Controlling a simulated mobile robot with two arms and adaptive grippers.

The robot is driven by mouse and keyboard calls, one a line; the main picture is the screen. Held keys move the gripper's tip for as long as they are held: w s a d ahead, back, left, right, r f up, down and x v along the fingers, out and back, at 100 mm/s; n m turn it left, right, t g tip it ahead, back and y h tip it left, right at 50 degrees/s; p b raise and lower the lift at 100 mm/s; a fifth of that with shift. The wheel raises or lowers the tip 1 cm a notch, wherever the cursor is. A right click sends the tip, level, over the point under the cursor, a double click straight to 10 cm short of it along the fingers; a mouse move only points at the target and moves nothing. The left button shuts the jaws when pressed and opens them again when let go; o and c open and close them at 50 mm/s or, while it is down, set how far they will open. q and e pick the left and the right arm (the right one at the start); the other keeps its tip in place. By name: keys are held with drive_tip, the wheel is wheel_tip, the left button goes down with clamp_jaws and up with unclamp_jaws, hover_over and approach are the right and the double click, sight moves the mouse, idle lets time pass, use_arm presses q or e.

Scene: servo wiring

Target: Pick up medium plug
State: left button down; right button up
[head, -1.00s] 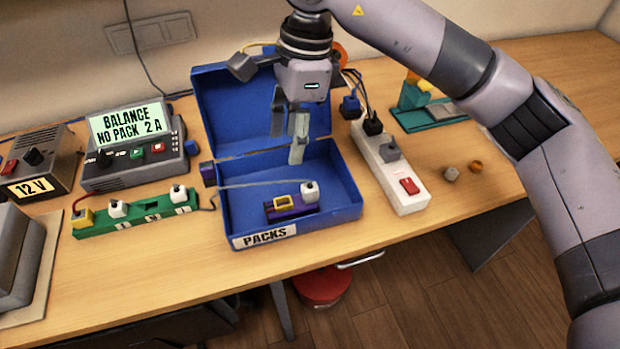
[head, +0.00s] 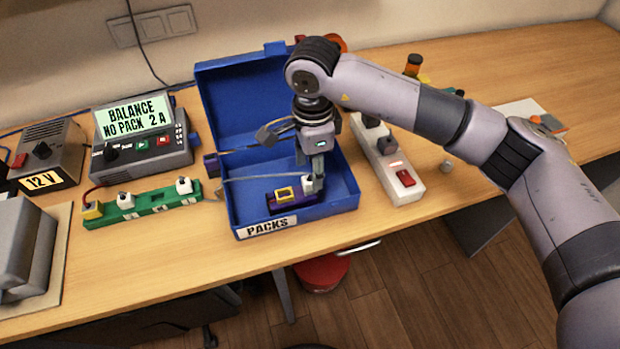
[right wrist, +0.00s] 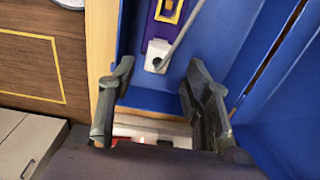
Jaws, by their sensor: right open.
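A white plug (head: 307,184) with a grey lead sits at the right end of the purple pack (head: 270,203) in the blue box. I cannot tell by size whether it is the medium one. In the right wrist view the white plug (right wrist: 156,55) lies ahead, roughly between my finger tips, on the end of the pack (right wrist: 165,12). My right gripper (head: 318,180) is low in the box beside the plug, its fingers open (right wrist: 160,72) and empty. It partly hides the plug in the head view. My left gripper is not in view.
The blue box (head: 345,203) has its lid up behind the gripper. A green board (head: 158,198) with white and yellow plugs lies to its left, near the balance charger (head: 140,150). A white power strip (head: 403,187) stands close on the right. The front table edge is clear.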

sight(310, 179)
drive_tip(key=f, duration=0.1)
drive_tip(key=f+p, duration=0.1)
drive_tip(key=f, duration=0.1)
drive_tip(key=shift+s+a+f+p, duration=0.2)
drive_tip(key=shift+s+f+p, duration=0.05)
drive_tip(key=shift+f+p, duration=0.15)
drive_tip(key=shift+f, duration=0.4)
drive_tip(key=c, duration=1.1)
drive_tip(key=shift+o, duration=0.2)
wheel_tip(310, 179, up, 20)
drive_tip(key=b, duration=0.4)
drive_tip(key=shift+b, duration=0.3)
drive_tip(key=shift+d, duration=0.1)
